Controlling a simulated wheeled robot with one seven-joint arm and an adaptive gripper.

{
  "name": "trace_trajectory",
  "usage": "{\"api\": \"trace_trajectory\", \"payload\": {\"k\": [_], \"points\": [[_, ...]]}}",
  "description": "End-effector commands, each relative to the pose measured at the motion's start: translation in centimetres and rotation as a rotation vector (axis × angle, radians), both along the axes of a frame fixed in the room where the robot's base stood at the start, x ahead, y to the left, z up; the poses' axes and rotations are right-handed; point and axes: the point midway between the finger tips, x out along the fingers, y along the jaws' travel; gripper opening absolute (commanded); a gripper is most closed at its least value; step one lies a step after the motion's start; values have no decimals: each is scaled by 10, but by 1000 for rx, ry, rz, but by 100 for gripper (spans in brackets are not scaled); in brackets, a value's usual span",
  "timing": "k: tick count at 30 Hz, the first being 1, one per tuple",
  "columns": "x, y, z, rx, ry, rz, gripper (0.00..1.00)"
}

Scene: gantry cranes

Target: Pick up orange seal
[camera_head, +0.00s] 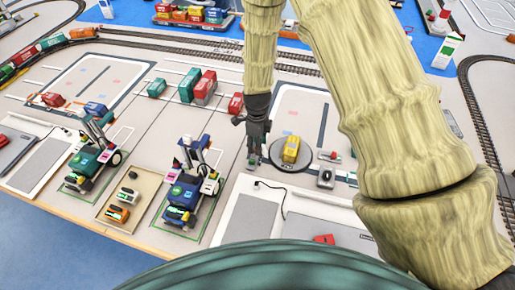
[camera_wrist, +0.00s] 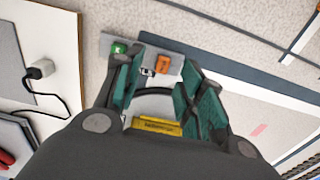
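The orange seal (camera_wrist: 162,66) is a small orange block on a grey strip in the wrist view. It appears between the tips of my gripper (camera_wrist: 161,76), whose teal-padded fingers stand apart. I see no contact with the seal, and the remaining height is hard to judge. In the head view my gripper (camera_head: 253,148) points down beside the round dark plate with the yellow vehicle. The orange seal cannot be made out there behind the fingers.
A green piece (camera_wrist: 118,48) lies on the same grey strip, just left of the left fingertip. The yellow vehicle (camera_head: 291,149) stands close right of my gripper. A black cable (camera_wrist: 42,98) runs from a white plug on the left. Crane models (camera_head: 190,180) stand farther left.

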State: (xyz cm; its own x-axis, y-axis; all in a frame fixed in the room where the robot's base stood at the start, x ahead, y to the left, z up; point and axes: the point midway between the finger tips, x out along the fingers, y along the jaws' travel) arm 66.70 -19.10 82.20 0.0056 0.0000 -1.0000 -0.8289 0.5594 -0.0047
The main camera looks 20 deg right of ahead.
Motion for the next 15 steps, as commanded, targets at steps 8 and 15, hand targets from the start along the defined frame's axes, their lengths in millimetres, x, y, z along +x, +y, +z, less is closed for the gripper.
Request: {"api": "trace_trajectory", "payload": {"k": [8,15], "points": [[0,-1,-20,0,1,-1,39],[0,0,-21,1,1,0,39]]}}
